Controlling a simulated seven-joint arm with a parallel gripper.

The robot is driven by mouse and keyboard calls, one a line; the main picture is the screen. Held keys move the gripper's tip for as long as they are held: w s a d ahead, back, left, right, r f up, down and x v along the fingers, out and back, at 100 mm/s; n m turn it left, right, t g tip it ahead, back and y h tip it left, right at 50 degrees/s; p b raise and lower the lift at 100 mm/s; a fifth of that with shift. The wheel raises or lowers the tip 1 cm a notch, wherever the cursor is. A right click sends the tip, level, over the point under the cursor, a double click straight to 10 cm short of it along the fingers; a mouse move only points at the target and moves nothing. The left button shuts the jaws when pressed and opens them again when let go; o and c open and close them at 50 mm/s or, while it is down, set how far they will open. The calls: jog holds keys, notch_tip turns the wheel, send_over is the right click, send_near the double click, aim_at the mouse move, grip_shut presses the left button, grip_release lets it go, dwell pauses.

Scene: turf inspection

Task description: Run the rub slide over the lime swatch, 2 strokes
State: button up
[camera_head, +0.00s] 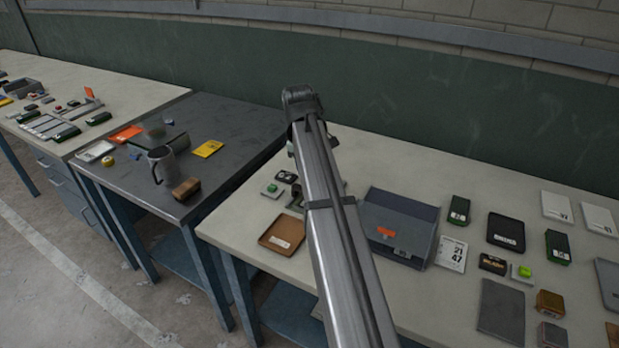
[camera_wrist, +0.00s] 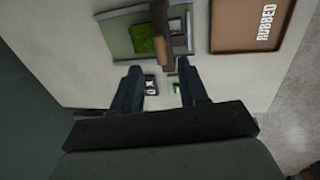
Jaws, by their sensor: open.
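In the wrist view a pale green-grey frame (camera_wrist: 118,42) holds a bright green turf swatch (camera_wrist: 143,40), which looks like the lime swatch. Beside the swatch is what seems to be the rub slide (camera_wrist: 162,35), with a brown upright grip and a grey part to its right. My gripper (camera_wrist: 160,69) is open, its two fingers apart, with the lower end of the brown grip near the gap between the tips. I cannot tell whether they touch. In the head view my arm hides most of this frame and my gripper.
A brown tray (camera_wrist: 250,22) marked RUBBED lies right of the frame; the head view shows it too (camera_head: 272,240). Nearby are a small green swatch on a white base (camera_head: 272,188) and a dark labelled item (camera_head: 287,176). A grey bin (camera_head: 398,215) stands right of my arm.

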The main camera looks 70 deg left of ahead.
jog(key=shift+w+a+f, duration=0.1)
jog(key=shift+a+f, duration=0.05)
jog(key=shift+f, duration=0.8)
jog(key=shift+w+a+f, duration=0.15)
jog(key=shift+f, duration=0.8)
jog(key=shift+w+a+f, duration=0.1)
jog(key=shift+a+f, duration=0.05)
jog(key=shift+f, duration=0.8)
grip_shut()
